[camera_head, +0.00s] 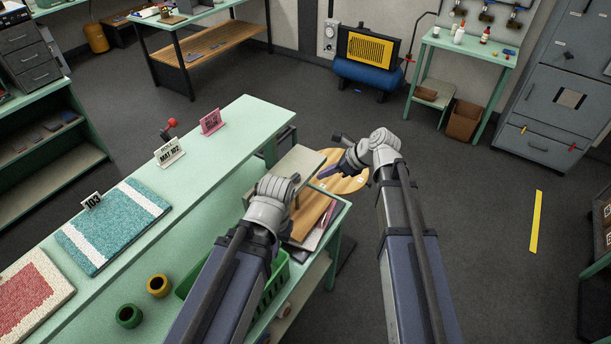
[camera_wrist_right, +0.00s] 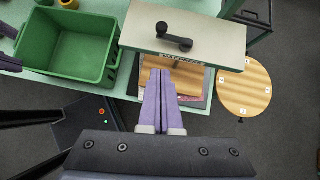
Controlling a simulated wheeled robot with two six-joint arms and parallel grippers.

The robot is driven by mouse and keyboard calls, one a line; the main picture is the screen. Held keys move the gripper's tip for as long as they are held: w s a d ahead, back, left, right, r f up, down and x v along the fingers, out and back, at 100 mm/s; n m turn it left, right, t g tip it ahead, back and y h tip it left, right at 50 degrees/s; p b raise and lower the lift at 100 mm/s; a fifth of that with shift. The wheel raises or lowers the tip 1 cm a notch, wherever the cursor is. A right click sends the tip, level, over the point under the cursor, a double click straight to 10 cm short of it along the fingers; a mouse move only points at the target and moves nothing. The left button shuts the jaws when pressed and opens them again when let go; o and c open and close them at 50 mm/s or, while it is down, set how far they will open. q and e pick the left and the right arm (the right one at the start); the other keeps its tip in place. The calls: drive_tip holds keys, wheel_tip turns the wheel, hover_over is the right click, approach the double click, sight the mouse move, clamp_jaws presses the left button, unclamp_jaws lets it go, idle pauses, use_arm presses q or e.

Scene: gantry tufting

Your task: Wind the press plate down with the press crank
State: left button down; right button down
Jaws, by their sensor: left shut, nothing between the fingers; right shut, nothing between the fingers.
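The black press crank (camera_wrist_right: 174,38) sits on top of a cream press beam (camera_wrist_right: 205,28), in the right wrist view. The beam shows in the head view (camera_head: 299,160), partly behind my left wrist. A wooden plate (camera_wrist_right: 187,80), seemingly the press plate, lies below the beam; it also shows in the head view (camera_head: 309,213), above a stack of flat pieces. My right gripper (camera_wrist_right: 160,75) is shut and empty, its purple fingers pointing towards the beam, apart from the crank in the picture. My left gripper (camera_head: 294,200) is shut near the press; its fingertips are mostly hidden.
A green crate (camera_wrist_right: 62,45) stands beside the press. A round wooden disc (camera_wrist_right: 245,91) is on its other side. The long green table (camera_head: 225,135) holds tufted mats (camera_head: 112,225) and signs. Dark floor is open beyond the right arm.

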drive_tip(key=b, duration=0.8)
approach(292, 180)
drive_tip(key=s+a+f, duration=0.2)
drive_tip(key=s+f, duration=0.1)
drive_tip(key=shift+w+a+r, duration=0.15)
drive_tip(key=shift+w+a, duration=0.2)
drive_tip(key=shift+a, duration=0.35)
drive_tip(key=shift+w+a+r, duration=0.15)
drive_tip(key=shift+w+a, duration=0.25)
drive_tip(key=shift+a, duration=0.35)
drive_tip(key=shift+a+m+t, duration=0.3)
drive_tip(key=shift+a+m, duration=0.05)
drive_tip(key=shift+m, duration=0.15)
